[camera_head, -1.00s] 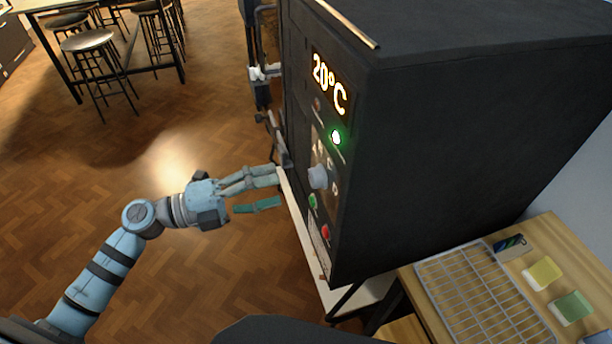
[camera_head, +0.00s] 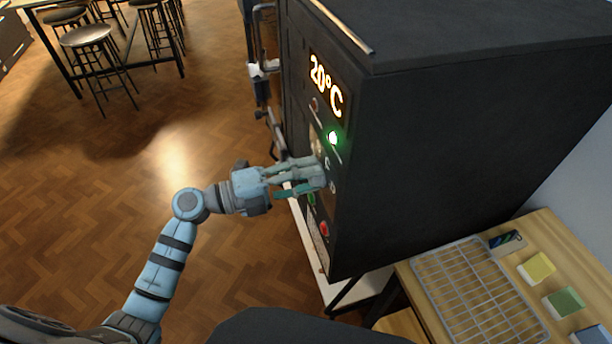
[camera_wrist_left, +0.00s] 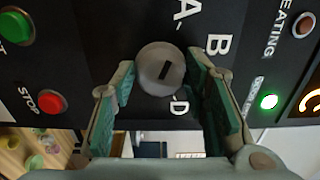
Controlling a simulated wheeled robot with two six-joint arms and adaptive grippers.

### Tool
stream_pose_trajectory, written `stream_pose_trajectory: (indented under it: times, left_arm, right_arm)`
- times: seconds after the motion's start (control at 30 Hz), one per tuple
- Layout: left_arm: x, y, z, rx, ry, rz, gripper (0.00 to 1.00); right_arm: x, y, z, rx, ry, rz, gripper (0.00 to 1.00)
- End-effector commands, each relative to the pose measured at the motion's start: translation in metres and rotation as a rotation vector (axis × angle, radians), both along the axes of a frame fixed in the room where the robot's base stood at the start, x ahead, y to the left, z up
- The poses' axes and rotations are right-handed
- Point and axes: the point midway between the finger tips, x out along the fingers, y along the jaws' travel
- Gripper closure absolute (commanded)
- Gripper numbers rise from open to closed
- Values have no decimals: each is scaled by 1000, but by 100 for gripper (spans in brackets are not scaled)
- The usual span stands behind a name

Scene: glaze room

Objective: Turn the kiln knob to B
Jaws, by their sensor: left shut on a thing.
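The kiln (camera_head: 440,150) is a large dark box with a control panel on its left face. Its round grey knob (camera_wrist_left: 152,62) shows in the left wrist view with a dark slanted mark on its face. White letters A (camera_wrist_left: 185,10), B (camera_wrist_left: 218,44) and D (camera_wrist_left: 180,105) stand around it. I cannot tell for sure which letter the mark points at. My left gripper (camera_head: 322,172) reaches the panel from the left and is shut on the knob, a finger on either side; in the head view it hides the knob. My right gripper is not in view.
The panel also carries a 20°C display (camera_head: 326,86), a lit green lamp (camera_head: 333,138), a red STOP button (camera_head: 324,229) and a green button (camera_head: 311,198). A wooden table with a wire rack (camera_head: 478,295) stands at the lower right. Stools (camera_head: 86,38) are far off.

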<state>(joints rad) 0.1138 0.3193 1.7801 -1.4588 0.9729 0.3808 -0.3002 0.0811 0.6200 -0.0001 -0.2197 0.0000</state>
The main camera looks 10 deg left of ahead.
Motion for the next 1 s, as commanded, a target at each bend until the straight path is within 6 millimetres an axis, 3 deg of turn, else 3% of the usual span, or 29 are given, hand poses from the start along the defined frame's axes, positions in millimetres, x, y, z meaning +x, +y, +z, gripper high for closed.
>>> stream_pose_trajectory:
  times: [0.13,0.37,1.0]
  left_arm:
    - [0,0,0,6,-10,0,92]
    - [0,0,-1,46,-75,0,92]
    - [0,0,-1,311,-499,1,92]
  right_arm:
    - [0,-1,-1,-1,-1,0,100]
    - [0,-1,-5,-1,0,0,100]
    - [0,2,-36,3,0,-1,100]
